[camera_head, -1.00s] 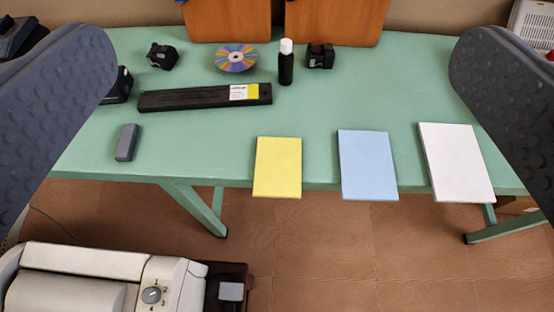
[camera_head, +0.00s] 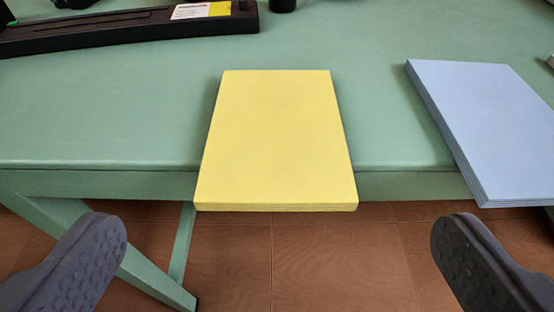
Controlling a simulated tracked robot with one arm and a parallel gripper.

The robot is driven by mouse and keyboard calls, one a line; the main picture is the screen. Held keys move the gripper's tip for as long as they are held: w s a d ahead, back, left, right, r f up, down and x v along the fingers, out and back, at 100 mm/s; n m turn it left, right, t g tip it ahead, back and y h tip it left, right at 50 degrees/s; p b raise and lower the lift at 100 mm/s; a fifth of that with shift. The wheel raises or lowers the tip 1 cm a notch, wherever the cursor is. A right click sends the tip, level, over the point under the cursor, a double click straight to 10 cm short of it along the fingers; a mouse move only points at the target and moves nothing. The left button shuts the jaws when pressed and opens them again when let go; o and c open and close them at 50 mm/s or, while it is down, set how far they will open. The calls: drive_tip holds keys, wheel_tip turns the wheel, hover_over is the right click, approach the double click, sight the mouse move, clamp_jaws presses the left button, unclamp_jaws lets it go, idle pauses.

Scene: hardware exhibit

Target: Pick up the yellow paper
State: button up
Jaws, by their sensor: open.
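The yellow paper (camera_head: 277,140) is a thick stack lying flat on the green table. Its near end sticks out past the table's front edge. My gripper (camera_head: 277,262) is open and empty, with one dark padded finger low at the left and the other low at the right. The fingers show below the paper's near end in the picture, spread wider than the paper and apart from it.
A blue paper stack (camera_head: 485,130) lies to the right, also overhanging the front edge. A long black cartridge (camera_head: 120,32) lies at the back left of the green table (camera_head: 110,110). Bare tabletop separates the two stacks. Brown floor (camera_head: 330,260) shows below.

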approach(276, 124)
drive_tip(key=shift+w+r+b, duration=0.15)
drive_tip(key=shift+w+b, duration=0.3)
drive_tip(key=shift+w, duration=0.4)
drive_tip(key=shift+w+d, duration=0.1)
drive_tip(key=shift+w, duration=0.4)
drive_tip(key=shift+w+f+b, duration=0.55)
drive_tip(key=shift+w+f, duration=0.8)
drive_tip(key=shift+w, duration=0.25)
drive_tip(key=shift+w+f, duration=0.2)
drive_tip(key=shift+w, duration=0.4)
drive_tip(key=c, duration=0.7)
